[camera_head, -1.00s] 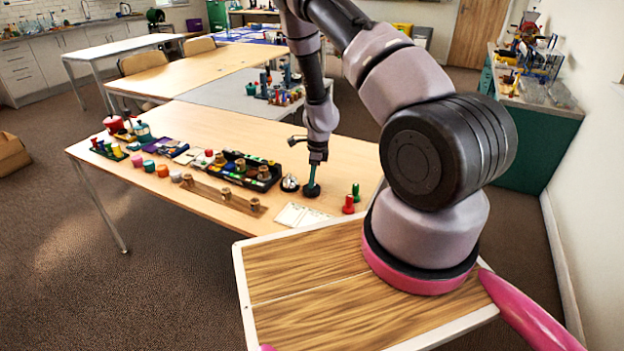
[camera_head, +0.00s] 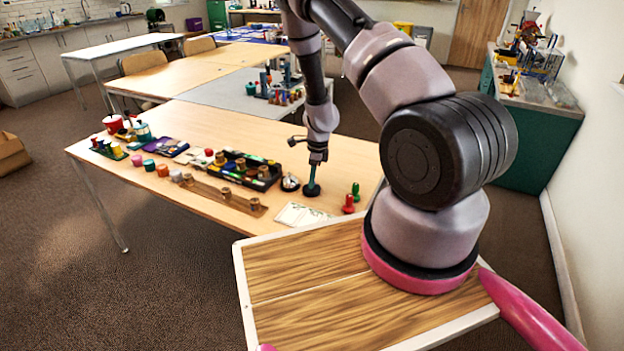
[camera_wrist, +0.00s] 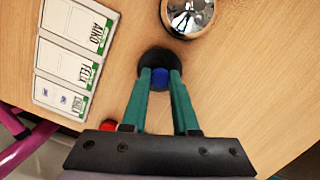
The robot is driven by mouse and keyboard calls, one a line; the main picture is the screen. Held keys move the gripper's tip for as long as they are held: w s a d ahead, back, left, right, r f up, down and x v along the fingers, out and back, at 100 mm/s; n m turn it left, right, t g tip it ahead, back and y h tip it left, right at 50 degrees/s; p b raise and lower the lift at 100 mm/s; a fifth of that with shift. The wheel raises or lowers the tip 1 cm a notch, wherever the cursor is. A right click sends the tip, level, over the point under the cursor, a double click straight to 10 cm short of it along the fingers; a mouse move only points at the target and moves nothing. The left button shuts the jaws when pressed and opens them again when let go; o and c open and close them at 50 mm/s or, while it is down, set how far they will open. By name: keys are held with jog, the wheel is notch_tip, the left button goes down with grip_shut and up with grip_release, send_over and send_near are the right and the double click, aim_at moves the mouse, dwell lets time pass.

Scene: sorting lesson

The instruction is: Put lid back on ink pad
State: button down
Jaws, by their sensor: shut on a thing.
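My gripper (camera_head: 313,184) points down at the near right part of the wooden table. In the wrist view its two teal fingers (camera_wrist: 161,78) are shut on a blue knob (camera_wrist: 160,77) at the middle of a round black piece (camera_wrist: 151,60). This black piece also shows in the head view (camera_head: 311,191), low at the tabletop. It looks like the ink pad with its lid, but I cannot tell lid and pad apart. I cannot tell whether it touches the table. The fingers hide part of its near side.
A silver dome (camera_wrist: 187,14) stands close beside the black piece. A white name card sheet (camera_wrist: 73,50) lies to the left. Red (camera_head: 348,204) and green (camera_head: 356,191) pegs stand to the right. A black tray (camera_head: 248,170) and a wooden strip with knobs (camera_head: 215,192) lie left.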

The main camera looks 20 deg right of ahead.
dwell(0.4)
jog(key=c, duration=0.6)
grip_release()
jog(key=o, duration=0.5)
jog(key=shift+r, duration=3.5)
grip_shut()
